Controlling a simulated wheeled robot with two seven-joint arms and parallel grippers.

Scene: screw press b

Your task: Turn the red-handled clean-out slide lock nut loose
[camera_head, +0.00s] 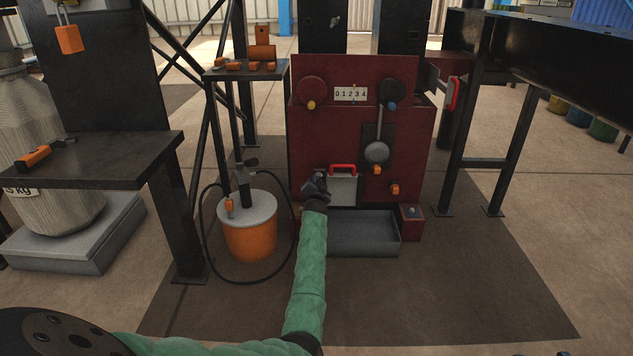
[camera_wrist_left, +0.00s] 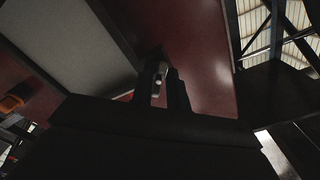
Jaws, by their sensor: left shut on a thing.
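The clean-out slide (camera_head: 345,190) is a light grey plate with a red handle (camera_head: 342,167) on top, low on the front of the dark red press. My left gripper (camera_head: 318,184) is at the left edge of this plate, its arm reaching in from below. In the left wrist view the two dark fingers (camera_wrist_left: 162,85) are shut on a small grey metal piece, apparently the lock nut (camera_wrist_left: 157,82), against the red panel. The grey plate (camera_wrist_left: 75,45) also fills the upper left there. In the head view the gripper hides the nut. My right gripper is in neither view.
A grey tray (camera_head: 365,232) sits on the floor below the slide. An orange bucket (camera_head: 250,238) with a looping black hose stands left of the press. A dark table (camera_head: 90,160) is farther left, and a black steel frame (camera_head: 480,120) stands right. Front floor is open.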

